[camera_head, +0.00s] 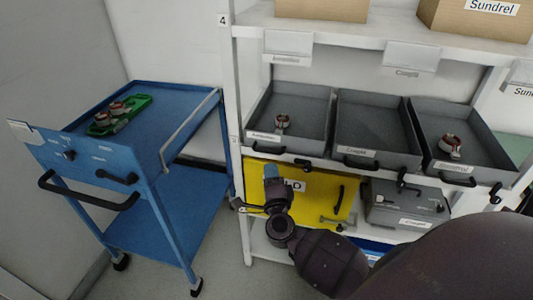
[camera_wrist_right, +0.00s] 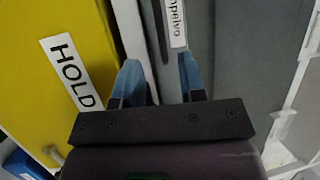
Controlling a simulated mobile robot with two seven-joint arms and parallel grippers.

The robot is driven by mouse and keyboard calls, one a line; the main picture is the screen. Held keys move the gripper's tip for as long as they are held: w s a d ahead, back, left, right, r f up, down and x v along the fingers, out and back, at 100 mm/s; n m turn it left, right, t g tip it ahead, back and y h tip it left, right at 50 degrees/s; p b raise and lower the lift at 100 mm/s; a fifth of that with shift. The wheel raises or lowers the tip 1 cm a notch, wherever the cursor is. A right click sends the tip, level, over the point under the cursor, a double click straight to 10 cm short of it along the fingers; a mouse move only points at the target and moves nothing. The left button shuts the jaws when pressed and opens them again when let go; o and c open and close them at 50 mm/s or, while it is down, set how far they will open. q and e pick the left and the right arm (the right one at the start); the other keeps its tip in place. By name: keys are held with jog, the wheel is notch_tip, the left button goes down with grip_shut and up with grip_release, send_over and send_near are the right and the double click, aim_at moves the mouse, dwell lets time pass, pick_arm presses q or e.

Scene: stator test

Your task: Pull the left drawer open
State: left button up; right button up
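The left drawer (camera_head: 302,100) is a grey open-topped tray, the leftmost of three on the shelf. It looks pushed in, level with the other drawers. Its black handle (camera_head: 264,136) is on the front below a white label. A red-and-silver part (camera_head: 282,122) lies inside. My right gripper (camera_head: 272,172) is just below this handle, in front of the yellow panel. In the right wrist view its two blue fingers (camera_wrist_right: 160,78) are apart. The grey front with a label (camera_wrist_right: 176,22) and a dark strip show beyond them; I cannot tell whether they touch. My left gripper is out of view.
The middle drawer (camera_head: 376,125) and the right drawer (camera_head: 475,140) sit beside it. A yellow HOLD panel (camera_head: 325,205) and a grey case (camera_head: 405,205) are below. A blue cart (camera_head: 130,150) with a green tray (camera_head: 128,112) stands left, with floor between.

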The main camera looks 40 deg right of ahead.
jog(key=x, duration=0.8)
jog(key=shift+a, duration=0.1)
grip_shut()
